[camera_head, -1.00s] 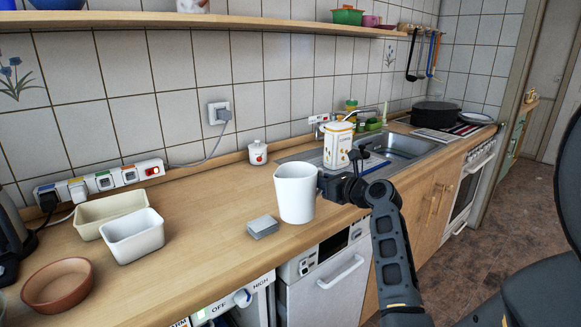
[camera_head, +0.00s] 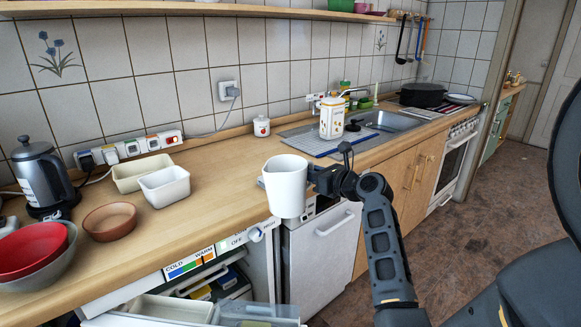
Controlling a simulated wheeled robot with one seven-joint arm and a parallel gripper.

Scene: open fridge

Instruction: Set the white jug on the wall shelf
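The white jug (camera_head: 286,187) is upright near the front edge of the counter, in front of the small grey block, which it mostly hides. My gripper (camera_head: 318,178) is at the jug's right side, and the jug appears held in it; the fingertips are hidden behind or against the jug. The wall shelf (camera_head: 215,10) is a long wooden board along the tiled wall at the top of the view, with only its underside and front edge showing.
White and cream containers (camera_head: 164,186), a brown bowl (camera_head: 110,220), a kettle (camera_head: 43,178) and red and grey bowls (camera_head: 35,255) stand left. A white canister (camera_head: 333,118) stands by the sink (camera_head: 390,120). An open fridge drawer (camera_head: 170,308) juts out below the counter.

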